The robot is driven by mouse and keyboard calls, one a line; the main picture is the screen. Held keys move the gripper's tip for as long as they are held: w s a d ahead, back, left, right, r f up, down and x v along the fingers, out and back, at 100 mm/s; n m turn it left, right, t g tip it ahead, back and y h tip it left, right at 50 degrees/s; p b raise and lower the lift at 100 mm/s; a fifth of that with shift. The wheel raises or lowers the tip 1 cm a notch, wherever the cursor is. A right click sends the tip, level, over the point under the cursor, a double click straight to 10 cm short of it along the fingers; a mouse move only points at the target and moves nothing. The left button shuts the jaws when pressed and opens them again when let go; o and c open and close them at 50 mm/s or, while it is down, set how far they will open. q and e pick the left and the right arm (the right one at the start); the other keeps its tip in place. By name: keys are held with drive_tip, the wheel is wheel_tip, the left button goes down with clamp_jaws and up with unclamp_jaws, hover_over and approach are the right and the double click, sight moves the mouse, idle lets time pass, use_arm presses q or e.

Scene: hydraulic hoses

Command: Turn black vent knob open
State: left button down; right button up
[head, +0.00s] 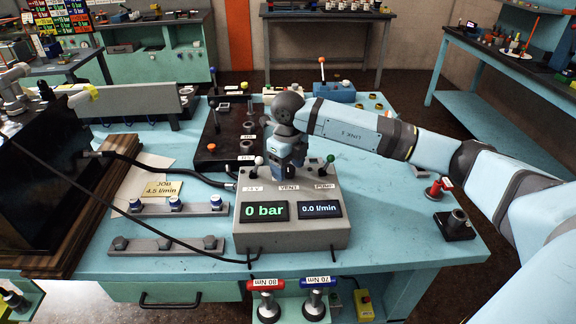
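The grey control box (290,238) stands on the light blue bench, with the VENT label at the middle of its top. Its displays read 0 bar (264,211) and 0.0 l/min (321,209). My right gripper (290,168) points down right over the VENT position. A dark bit of the black vent knob (291,173) shows at its fingertips; the rest is hidden. I cannot tell whether the fingers touch or grip the knob, or how it is turned. My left gripper is not clearly in view.
A white-tipped lever (258,161) and a green-tipped lever (329,160) stand close on either side of the gripper. A dark manifold plate (222,139) lies behind the box. A red fitting (435,188) and a black block (454,225) stand to the right.

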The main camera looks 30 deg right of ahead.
sight(288, 168)
wheel_tip(288, 168, up, 14)
drive_tip(key=shift+b, duration=0.35)
drive_tip(key=shift+f, duration=0.15)
idle(0.6)
